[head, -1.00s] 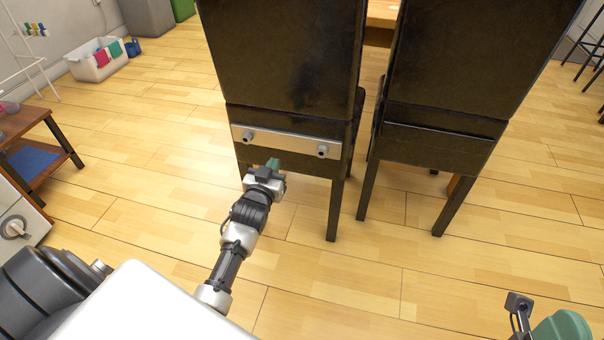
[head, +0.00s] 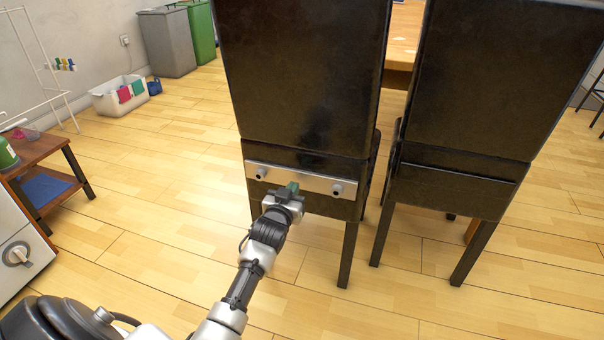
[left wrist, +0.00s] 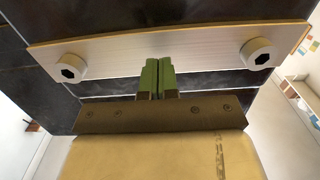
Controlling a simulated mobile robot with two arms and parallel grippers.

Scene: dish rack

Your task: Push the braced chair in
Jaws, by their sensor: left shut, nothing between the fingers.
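The braced chair (head: 300,80) is dark and stands upright with its back toward me. A pale metal brace (head: 300,178) with two bolts crosses the lower part of its back. The brace also fills the upper part of the left wrist view (left wrist: 190,50). My left gripper (head: 291,188) is shut and empty, with its green fingertips at the brace, between the two bolts. The fingertips show side by side in the left wrist view (left wrist: 157,78); I cannot tell whether they touch the brace. My right gripper is not in view.
A second dark chair (head: 490,90) without a brace stands close on the right. A wooden table (head: 404,40) shows beyond the gap between the chairs. A low side table (head: 50,155), a white bin (head: 115,95) and grey and green bins are at left. Floor between is clear.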

